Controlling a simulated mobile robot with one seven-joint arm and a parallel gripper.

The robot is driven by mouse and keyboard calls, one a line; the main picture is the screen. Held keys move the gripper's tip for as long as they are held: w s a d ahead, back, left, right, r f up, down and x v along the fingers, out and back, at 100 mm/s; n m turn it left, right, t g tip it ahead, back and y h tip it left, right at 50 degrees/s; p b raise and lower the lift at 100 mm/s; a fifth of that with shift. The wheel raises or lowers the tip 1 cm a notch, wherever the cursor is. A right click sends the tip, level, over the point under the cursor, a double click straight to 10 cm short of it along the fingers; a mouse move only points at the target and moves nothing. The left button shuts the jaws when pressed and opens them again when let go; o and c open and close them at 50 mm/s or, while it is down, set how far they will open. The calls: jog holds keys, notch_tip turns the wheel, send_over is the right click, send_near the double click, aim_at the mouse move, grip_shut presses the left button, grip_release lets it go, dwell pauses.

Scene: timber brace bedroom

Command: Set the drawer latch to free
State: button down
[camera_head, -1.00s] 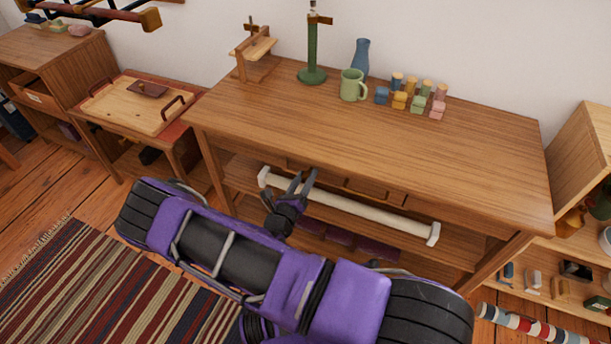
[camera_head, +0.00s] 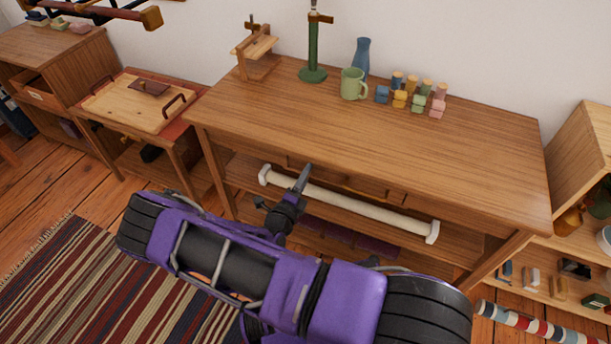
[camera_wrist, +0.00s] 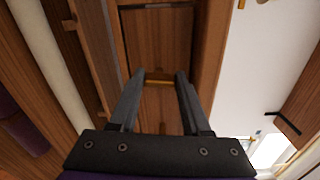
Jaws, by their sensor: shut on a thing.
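My gripper (camera_head: 306,170) is at the front of the wooden desk (camera_head: 460,150), by the drawer fronts (camera_head: 365,185) under its top. In the wrist view my gripper (camera_wrist: 160,76) has its two dark fingers on either side of a small brass-coloured latch piece (camera_wrist: 158,78), and it is shut on that piece. The piece lies across the gap between the fingertips, against a brown wooden drawer front (camera_wrist: 158,40). The fingertips hide its ends, so I cannot tell which setting it is in. In the head view the latch is too small or hidden to make out.
A long white rail (camera_head: 350,206) runs along the desk's front, close below my gripper. On the desk stand a green mug (camera_head: 352,84), a blue vase (camera_head: 361,57), a green stand (camera_head: 313,50) and several small coloured blocks. A shelf unit (camera_head: 585,170) stands at the right.

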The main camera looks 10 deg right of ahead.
jog(key=shift+n, duration=0.7)
jog(key=shift+c, duration=1.8)
grip_release()
jog(key=v, duration=1.7)
jog(key=shift+s+a+p, duration=0.15)
jog(key=shift+p, duration=0.25)
